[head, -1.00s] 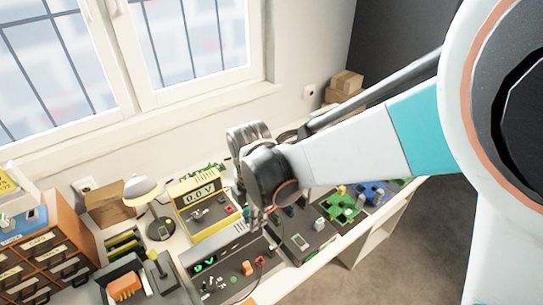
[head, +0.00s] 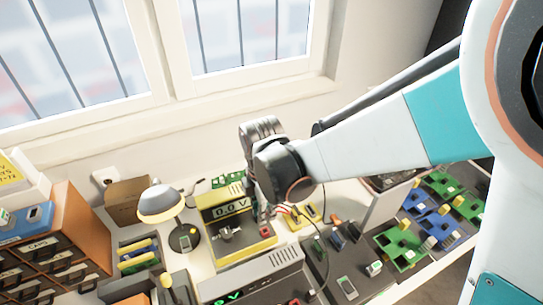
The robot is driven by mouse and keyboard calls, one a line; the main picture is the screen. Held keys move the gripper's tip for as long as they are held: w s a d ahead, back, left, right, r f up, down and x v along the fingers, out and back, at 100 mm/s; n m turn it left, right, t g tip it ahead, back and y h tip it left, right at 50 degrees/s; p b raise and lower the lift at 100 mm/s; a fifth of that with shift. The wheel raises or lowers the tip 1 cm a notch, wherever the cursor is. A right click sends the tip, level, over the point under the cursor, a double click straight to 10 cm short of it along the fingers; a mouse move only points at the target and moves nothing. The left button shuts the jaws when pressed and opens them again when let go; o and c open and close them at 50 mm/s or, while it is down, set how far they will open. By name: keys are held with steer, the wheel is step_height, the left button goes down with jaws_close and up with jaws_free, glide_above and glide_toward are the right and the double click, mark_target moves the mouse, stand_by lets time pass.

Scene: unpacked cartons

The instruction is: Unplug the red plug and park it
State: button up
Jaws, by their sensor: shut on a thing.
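My gripper (head: 265,217) points down at the right end of the yellow meter, which reads 0.0 V (head: 236,212). It is shut on a small red plug (head: 265,231), whose tip shows just below the fingers. My wrist hides most of the fingers, and I cannot tell whether the plug touches the meter. A dark cable (head: 318,240) runs from near the gripper down to the right. A grey instrument with a green display (head: 262,278) stands in front, with a small red part (head: 295,302) at the bottom edge.
A desk lamp (head: 162,203) and an orange drawer cabinet (head: 62,240) stand at left. Green and blue circuit boards (head: 400,246) lie at right. A window is behind. Small parts crowd the bench near the gripper.

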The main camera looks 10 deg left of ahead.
steer(key=shift+f+b, duration=1.7)
steer(key=shift+f, duration=0.95)
steer(key=shift+f+b, duration=0.65)
steer(key=shift+b, duration=0.2)
stand_by(0.7)
steer(key=o, duration=0.9)
